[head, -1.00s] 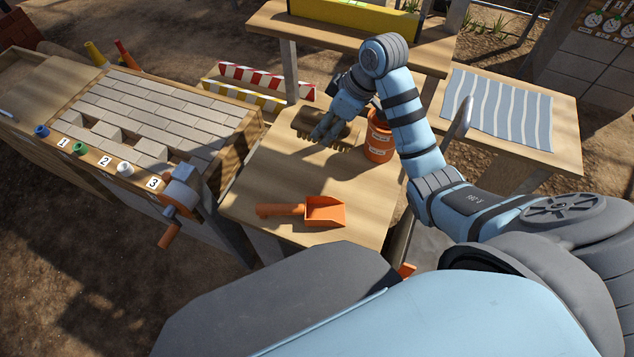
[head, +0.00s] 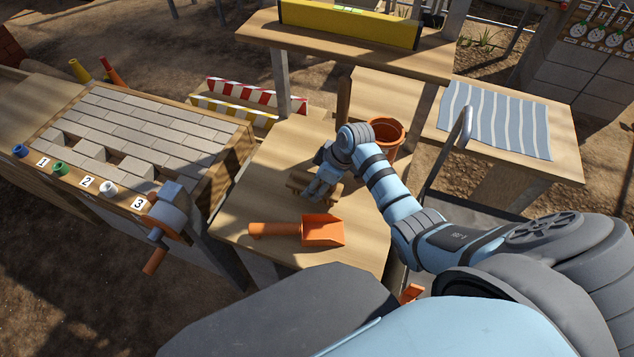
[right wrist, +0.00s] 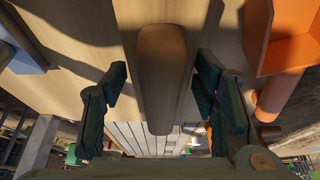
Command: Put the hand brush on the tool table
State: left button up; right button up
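The hand brush (head: 299,184) is at the wooden tool table (head: 270,190), beneath my right gripper (head: 318,190), which hides much of it. In the right wrist view, its rounded wooden handle (right wrist: 161,75) lies between my right gripper's two dark fingers (right wrist: 162,88). The fingers are spread, with a visible gap on each side of the handle. The brush appears to lie on the tabletop; its bristles are mostly hidden. My left gripper is not in view.
An orange scoop (head: 322,230) lies on the same table, nearer than the brush. An orange bucket (head: 387,134) stands behind my right arm. A paving frame (head: 228,160) with a crank is at left. A striped cloth (head: 495,118) covers part of another table at right.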

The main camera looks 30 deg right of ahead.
jog(key=shift+o, duration=0.5)
jog(key=shift+s, duration=0.1)
jog(key=shift+r, duration=0.1)
jog(key=p+v, duration=0.3)
jog(key=v, duration=0.9)
jog(key=shift+s, duration=0.1)
jog(key=shift+a, duration=0.1)
